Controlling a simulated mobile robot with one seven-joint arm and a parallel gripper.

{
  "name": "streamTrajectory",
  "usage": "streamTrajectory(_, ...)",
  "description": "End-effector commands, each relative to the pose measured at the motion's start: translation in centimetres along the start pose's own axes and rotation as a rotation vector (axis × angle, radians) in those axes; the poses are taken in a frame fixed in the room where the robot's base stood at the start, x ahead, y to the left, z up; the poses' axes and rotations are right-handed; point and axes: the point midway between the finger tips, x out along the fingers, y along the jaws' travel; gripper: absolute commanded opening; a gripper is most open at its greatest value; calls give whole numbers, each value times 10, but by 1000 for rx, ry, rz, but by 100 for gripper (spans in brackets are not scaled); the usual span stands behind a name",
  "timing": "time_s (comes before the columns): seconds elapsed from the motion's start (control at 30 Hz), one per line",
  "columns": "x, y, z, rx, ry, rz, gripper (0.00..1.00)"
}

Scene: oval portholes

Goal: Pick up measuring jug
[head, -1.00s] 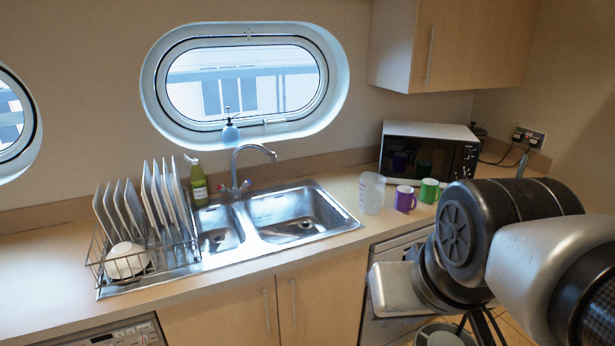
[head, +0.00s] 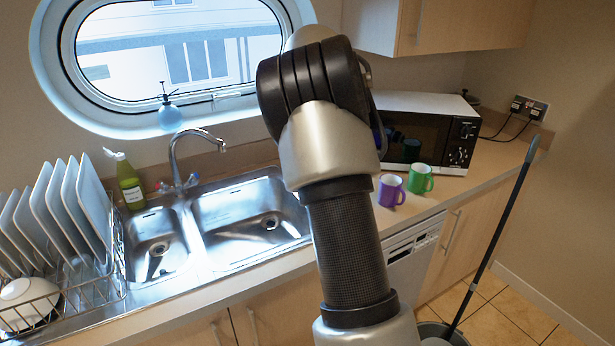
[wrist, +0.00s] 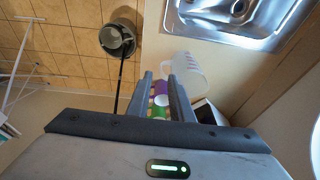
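The measuring jug (wrist: 190,70) is clear with faint markings and shows in the wrist view, just beyond my fingertips and to the right of centre. In the head view it is hidden behind my arm. My gripper (wrist: 160,76) is open, with its two fingers apart and nothing held between them. The right finger overlaps part of the jug in the picture; I cannot tell whether they touch.
A purple mug (head: 390,190) and a green mug (head: 420,178) stand on the counter in front of the microwave (head: 425,130). The sink (head: 250,215) is left of my arm. A bucket (wrist: 118,38) with a mop stands on the floor.

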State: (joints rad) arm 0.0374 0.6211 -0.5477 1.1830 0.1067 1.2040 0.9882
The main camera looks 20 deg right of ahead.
Motion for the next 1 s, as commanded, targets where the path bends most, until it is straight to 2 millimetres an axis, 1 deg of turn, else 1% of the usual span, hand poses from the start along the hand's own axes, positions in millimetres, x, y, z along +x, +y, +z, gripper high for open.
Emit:
streamTrajectory(0.03, 21, -10, -7, 38, 31, 30, 20)
streamTrajectory(0.1, 36, -18, -14, 84, 65, 55, 20)
streamTrajectory(0.2, 52, -26, -19, 123, 99, 77, 20)
streamTrajectory(0.27, 58, -29, -20, 135, 110, 83, 20)
streamTrajectory(0.37, 70, -29, -22, 145, 116, 89, 20)
streamTrajectory(0.47, 89, -27, -24, 146, 115, 90, 20)
streamTrajectory(0.7, 141, -22, -30, 145, 114, 89, 20)
streamTrajectory(0.8, 160, -20, -32, 144, 114, 89, 20)
streamTrajectory(0.9, 172, -19, -34, 143, 114, 88, 20)
streamTrajectory(1.0, 178, -19, -34, 143, 114, 86, 20)
